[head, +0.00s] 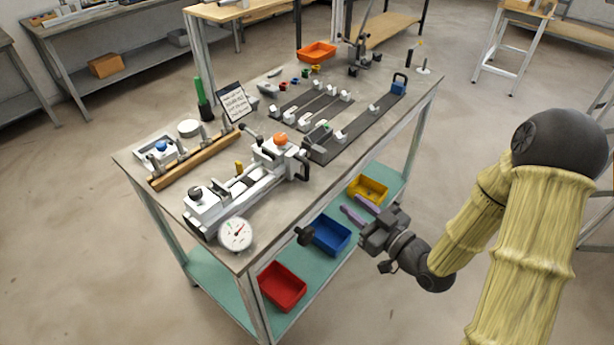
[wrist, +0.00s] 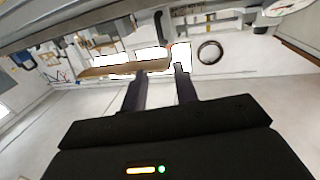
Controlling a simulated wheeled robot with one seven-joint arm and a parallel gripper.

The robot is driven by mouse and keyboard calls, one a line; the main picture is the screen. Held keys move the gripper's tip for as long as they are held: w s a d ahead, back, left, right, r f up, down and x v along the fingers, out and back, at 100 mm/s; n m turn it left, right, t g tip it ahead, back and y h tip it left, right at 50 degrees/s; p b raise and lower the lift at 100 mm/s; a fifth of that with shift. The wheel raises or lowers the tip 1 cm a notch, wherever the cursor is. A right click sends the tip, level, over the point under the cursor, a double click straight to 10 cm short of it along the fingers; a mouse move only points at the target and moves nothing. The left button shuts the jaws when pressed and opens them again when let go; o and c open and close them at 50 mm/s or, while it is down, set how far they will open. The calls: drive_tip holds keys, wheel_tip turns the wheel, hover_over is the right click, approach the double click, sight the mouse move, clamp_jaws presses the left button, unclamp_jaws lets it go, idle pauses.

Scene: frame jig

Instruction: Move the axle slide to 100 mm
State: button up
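A white jig (head: 240,185) lies along the front of the bench top, with an orange knob (head: 281,139) and a dark handle on its right part. Dark rails (head: 355,130) with small white blocks lie behind it to the right; one rail ends in a blue block (head: 399,85). I cannot tell which part is the axle slide, and no scale is readable. My gripper (head: 351,203) is off the bench's front right side, apart from the jig. Its two fingers stand apart with nothing between them; they also show in the wrist view (wrist: 160,72).
A round dial gauge (head: 236,234) stands at the bench's near corner. A small sign (head: 235,101) and an orange bin (head: 316,52) are on top. Red (head: 282,286), blue (head: 332,235) and yellow (head: 368,188) bins sit on the lower shelf. The floor right of the bench is open.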

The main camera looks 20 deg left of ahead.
sight(308, 168)
drive_tip(key=shift+s+r, duration=0.1)
drive_tip(key=shift+r, duration=0.05)
drive_tip(key=shift+a, duration=0.1)
drive_tip(key=p+x, duration=0.2)
drive_tip(key=x, duration=1.5)
drive_tip(key=shift+a, duration=0.15)
clamp_jaws()
